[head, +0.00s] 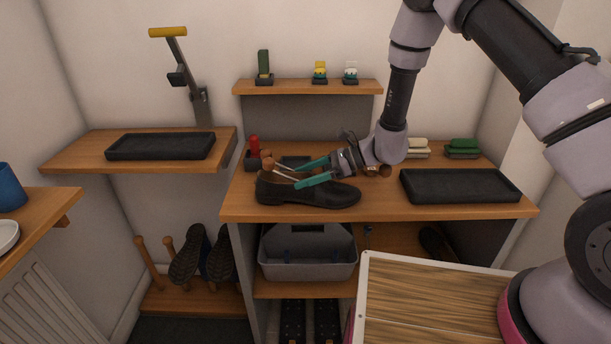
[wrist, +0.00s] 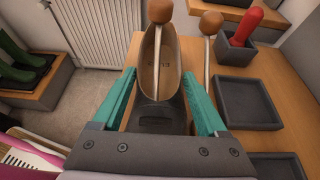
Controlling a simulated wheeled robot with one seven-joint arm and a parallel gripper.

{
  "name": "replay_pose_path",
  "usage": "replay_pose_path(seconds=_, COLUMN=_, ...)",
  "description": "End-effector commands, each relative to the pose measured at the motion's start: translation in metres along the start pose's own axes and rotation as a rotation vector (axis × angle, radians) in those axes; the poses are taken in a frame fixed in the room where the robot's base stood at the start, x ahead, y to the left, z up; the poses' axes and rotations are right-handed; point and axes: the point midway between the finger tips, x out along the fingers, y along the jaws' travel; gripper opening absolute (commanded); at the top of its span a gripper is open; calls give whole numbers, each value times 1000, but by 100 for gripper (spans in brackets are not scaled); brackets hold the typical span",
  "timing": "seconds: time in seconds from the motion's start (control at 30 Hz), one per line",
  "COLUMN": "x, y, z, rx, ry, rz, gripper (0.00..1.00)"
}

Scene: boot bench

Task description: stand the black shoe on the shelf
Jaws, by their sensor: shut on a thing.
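The black shoe (head: 306,193) is at the bench's front edge, sole down, opening to the left and toe to the right. I cannot tell whether it touches the bench. My gripper (head: 313,172) has its teal fingers on either side of the shoe's front part and is shut on it. In the wrist view the shoe (wrist: 157,118) lies between the fingers (wrist: 163,105), its tan inside showing. A wooden-knobbed rod (wrist: 160,12) shows over the opening. A wooden shelf (head: 60,156) on the left wall bears a black tray (head: 160,146); a small upper shelf (head: 300,87) is above the bench.
A second knobbed rod (wrist: 211,22) is beside the shoe. A red-handled thing in a dark holder (head: 253,155) stands behind it. A black tray (head: 460,186) is at the bench's right. A lever device (head: 190,80) rises behind the left shelf. A grey caddy (head: 308,254) sits below.

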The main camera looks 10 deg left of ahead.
Motion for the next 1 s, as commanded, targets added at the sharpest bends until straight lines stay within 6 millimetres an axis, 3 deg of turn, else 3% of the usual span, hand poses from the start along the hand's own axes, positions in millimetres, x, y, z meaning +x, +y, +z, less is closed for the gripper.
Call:
replay_pose_path(seconds=0.13, x=0, y=0, z=0, rx=0, ry=-1, rz=-1, gripper=0)
replay_pose_path(seconds=0.17, x=0, y=0, z=-1, rx=0, ry=0, rz=0, gripper=83)
replay_pose_path(seconds=0.2, x=0, y=0, z=-1, rx=0, ry=0, rz=0, gripper=99)
replay_pose_path(seconds=0.57, x=-7, y=-1, z=0, rx=0, ry=0, rz=-3, gripper=100)
replay_pose_path(seconds=1.0, x=-93, y=-1, z=0, rx=1, ry=0, rz=-4, gripper=100)
